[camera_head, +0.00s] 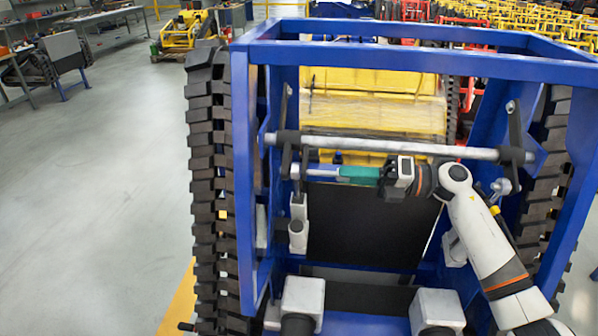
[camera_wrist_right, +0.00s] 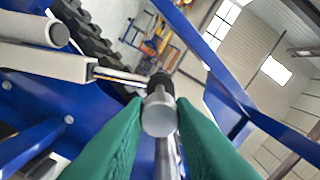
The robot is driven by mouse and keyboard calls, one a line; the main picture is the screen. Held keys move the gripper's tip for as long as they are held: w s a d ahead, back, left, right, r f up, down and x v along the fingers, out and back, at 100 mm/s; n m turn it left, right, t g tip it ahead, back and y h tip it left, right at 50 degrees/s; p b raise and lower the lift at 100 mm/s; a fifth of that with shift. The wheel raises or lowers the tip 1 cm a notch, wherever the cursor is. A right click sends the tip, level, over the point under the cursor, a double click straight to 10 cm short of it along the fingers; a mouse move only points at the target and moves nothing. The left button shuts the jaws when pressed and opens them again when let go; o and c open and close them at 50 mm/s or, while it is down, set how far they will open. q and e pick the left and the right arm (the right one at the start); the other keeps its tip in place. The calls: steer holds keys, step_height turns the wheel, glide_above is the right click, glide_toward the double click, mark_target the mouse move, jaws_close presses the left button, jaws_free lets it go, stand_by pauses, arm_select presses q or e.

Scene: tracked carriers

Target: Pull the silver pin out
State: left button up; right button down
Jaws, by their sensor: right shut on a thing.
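The silver pin (camera_wrist_right: 159,113) shows its round end between the green fingertips in the right wrist view. My right gripper (camera_head: 342,172) reaches in from the right in the head view and points left, just below a silver crossbar. Its green fingers are shut on the pin, one on each side. In the wrist view a dark collar (camera_wrist_right: 161,83) sits just beyond the pin's end. How deep the pin sits in its seat cannot be told. My left gripper is not in view.
The silver crossbar (camera_head: 400,148) spans the blue carrier frame (camera_head: 420,62) above my right gripper. Black tracks (camera_head: 208,180) stand on both sides. Yellow machinery (camera_head: 370,105) is behind. Clear floor (camera_head: 110,170) lies to the left, with workbenches beyond.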

steer(key=shift+s+d+b, duration=0.25)
steer(key=shift+d+b, duration=0.1)
steer(key=shift+d, duration=0.8)
steer(key=shift+d, duration=0.1)
steer(key=d, duration=0.1)
steer(key=d+b, duration=0.1)
steer(key=d, duration=0.1)
steer(key=shift+s+d+b, duration=0.2)
steer(key=shift+s+b, duration=0.1)
steer(key=shift+s, duration=0.05)
